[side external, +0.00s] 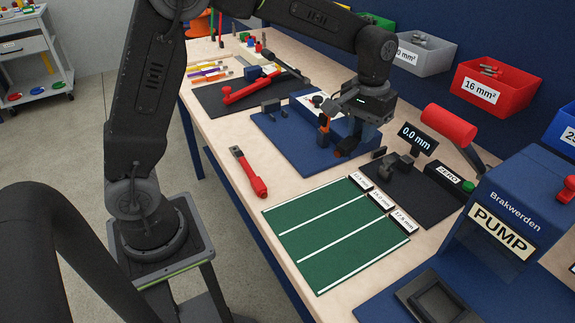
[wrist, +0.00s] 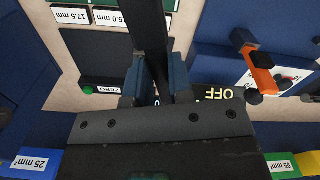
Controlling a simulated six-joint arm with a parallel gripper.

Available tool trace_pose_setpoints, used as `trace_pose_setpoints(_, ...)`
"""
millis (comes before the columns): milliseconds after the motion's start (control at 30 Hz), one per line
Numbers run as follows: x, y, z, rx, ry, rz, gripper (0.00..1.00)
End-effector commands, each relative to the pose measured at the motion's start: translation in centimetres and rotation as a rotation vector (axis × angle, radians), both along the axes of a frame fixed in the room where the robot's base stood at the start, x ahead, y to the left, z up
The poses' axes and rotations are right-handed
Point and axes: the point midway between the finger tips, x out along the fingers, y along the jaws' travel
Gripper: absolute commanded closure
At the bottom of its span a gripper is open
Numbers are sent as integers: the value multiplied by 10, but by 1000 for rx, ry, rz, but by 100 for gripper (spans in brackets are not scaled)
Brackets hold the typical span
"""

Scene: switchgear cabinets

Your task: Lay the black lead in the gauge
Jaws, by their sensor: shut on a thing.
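My gripper (side external: 361,134) is shut on a black lead (side external: 346,148), above the right part of the blue board. In the wrist view the lead (wrist: 148,30) runs up from between the blue-grey fingers (wrist: 156,82) as a dark strip; its held part is largely hidden. The gauge (side external: 405,180) is a black block with small jaws, a display reading 0.0 mm (side external: 416,136) and a ZERO label with a green button. It stands to the right of my gripper, apart from the lead. In the wrist view its ZERO label (wrist: 109,90) shows left of the fingers.
An orange lever (side external: 323,136) stands on the blue board (side external: 285,142), close to my gripper. A green mat (side external: 335,235) with white lines lies in front. A red-handled tool (side external: 249,172) lies left of it. A blue PUMP unit (side external: 505,215) and a red-handled lever (side external: 450,125) are at right.

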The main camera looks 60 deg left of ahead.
Motion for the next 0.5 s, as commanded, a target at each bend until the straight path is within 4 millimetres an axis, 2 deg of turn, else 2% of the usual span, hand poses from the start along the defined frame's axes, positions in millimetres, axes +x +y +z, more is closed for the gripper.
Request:
trace_pose_setpoints(100, 1, 0, 24, -1, -8, 1, 100)
trace_pose_setpoints(167, -1, 6, 31, 0, -4, 16, 100)
trace_pose_setpoints(367, -15, 47, 33, 0, -2, 152, 100)
trace_pose_setpoints(500, -33, 86, 36, 0, -3, 287, 100)
